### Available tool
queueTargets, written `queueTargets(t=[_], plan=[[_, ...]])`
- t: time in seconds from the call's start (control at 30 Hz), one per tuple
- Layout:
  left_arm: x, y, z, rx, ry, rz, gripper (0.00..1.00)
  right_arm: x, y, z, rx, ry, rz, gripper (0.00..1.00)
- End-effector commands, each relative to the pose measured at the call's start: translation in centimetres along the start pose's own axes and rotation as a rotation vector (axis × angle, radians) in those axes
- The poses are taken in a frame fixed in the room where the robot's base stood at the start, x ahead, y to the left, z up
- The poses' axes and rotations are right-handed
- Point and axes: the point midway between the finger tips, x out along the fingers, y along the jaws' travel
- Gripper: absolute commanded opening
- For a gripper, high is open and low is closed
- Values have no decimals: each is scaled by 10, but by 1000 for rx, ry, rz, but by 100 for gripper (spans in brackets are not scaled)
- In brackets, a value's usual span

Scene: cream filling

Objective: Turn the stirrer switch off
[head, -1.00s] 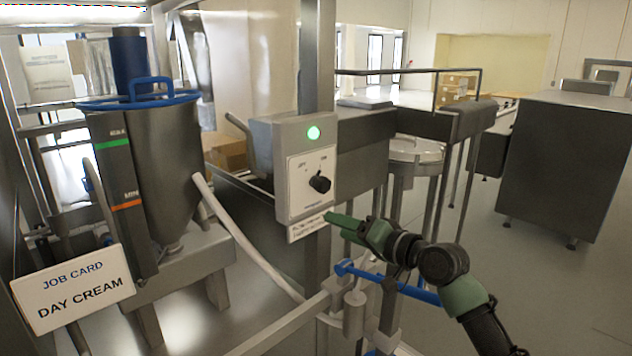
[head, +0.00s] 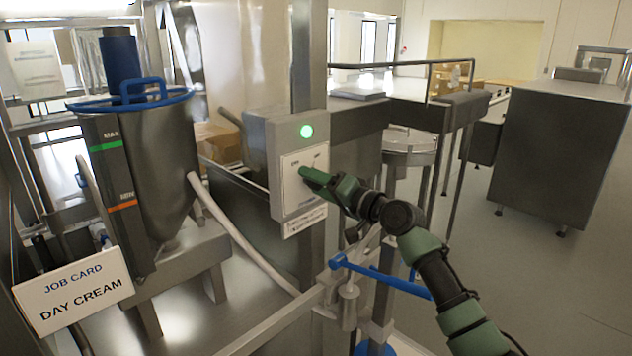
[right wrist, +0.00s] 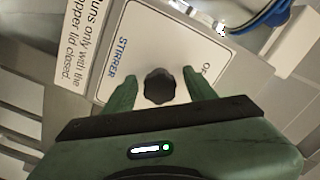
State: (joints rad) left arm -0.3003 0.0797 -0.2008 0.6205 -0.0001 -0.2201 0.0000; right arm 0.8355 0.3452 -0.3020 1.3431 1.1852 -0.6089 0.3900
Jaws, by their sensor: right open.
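The stirrer switch box (head: 285,195) is a grey box on a post in the middle of the head view. Its green lamp (head: 306,131) is lit. The black stirrer knob (right wrist: 159,87) shows in the right wrist view on a white plate marked "STIRRER"; in the head view my gripper hides it. My right gripper (head: 304,174) is in front of the plate. In the right wrist view its green fingers (right wrist: 158,88) are open, one on each side of the knob, with gaps visible. My left gripper is not in view.
A steel hopper (head: 160,165) with a blue-rimmed lid stands at left, behind a "DAY CREAM" job card (head: 75,290). Open floor lies at right.

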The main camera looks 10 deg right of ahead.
Motion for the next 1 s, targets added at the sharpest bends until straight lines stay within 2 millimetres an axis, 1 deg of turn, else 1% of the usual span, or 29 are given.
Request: queueTargets(t=[0.13, 0.33, 0.5, 0.67, 0.87, 1.0], plan=[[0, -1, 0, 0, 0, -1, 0, 0, 0, 0, 0, 0, 0, 56], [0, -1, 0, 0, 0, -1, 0, 0, 0, 0, 0, 0, 0, 0], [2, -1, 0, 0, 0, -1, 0, 0, 1, 0, -4, 0, 1, 0], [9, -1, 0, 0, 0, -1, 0, 0, 2, 1, -36, 0, 0, 0], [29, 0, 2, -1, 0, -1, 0, 0, 5, 3, -142, 1, 0, 0], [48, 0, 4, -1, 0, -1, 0, -1, 6, 3, -256, 1, 0, 0]])
